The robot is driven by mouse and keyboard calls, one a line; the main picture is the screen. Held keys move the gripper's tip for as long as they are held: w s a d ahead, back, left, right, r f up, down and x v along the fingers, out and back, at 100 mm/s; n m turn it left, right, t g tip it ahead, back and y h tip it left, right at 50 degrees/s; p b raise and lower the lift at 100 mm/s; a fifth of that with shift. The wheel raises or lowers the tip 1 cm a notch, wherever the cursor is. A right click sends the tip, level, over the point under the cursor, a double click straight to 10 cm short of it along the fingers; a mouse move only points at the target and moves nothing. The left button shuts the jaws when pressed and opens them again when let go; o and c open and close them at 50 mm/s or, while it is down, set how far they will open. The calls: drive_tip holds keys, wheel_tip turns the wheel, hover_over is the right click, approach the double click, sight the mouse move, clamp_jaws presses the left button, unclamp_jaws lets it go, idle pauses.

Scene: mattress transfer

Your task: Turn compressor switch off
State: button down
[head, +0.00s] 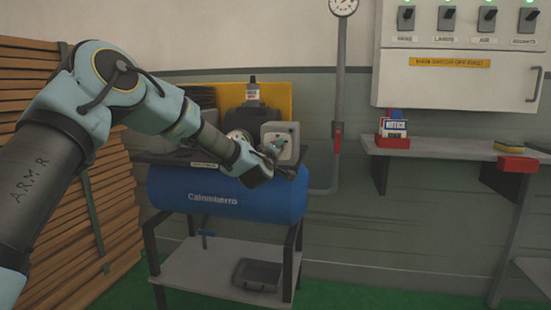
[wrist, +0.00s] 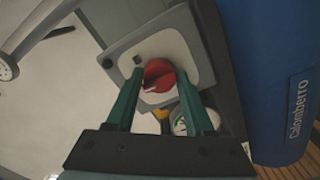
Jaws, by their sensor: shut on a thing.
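The compressor has a blue tank (head: 225,198) marked Calomberro, standing on a dark metal frame. Its switch box (head: 286,131) is a pale grey plate at the tank's right end. In the wrist view, a red rotary knob (wrist: 159,76) sits on the box's pale face (wrist: 133,50). My gripper (wrist: 155,82) has its green fingers on either side of the red knob, shut on it. In the head view my gripper (head: 276,150) is in front of the switch box and hides the knob.
A round gauge (wrist: 184,123) is beside the box in the wrist view. A wall panel (head: 460,65) with several switches hangs at the upper right. A shelf (head: 430,148) holds a notice box (head: 394,126). A vertical pipe (head: 338,90) is right of the compressor. Stacked planks (head: 110,190) stand left.

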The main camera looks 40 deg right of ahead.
drive_tip(key=shift+n+b, duration=0.3)
drive_tip(key=shift+n, duration=0.2)
drive_tip(key=shift+c, duration=1.4)
unclamp_jaws()
drive_tip(key=b+v, duration=0.1)
drive_tip(key=v, duration=1)
drive_tip(key=shift+w, duration=0.1)
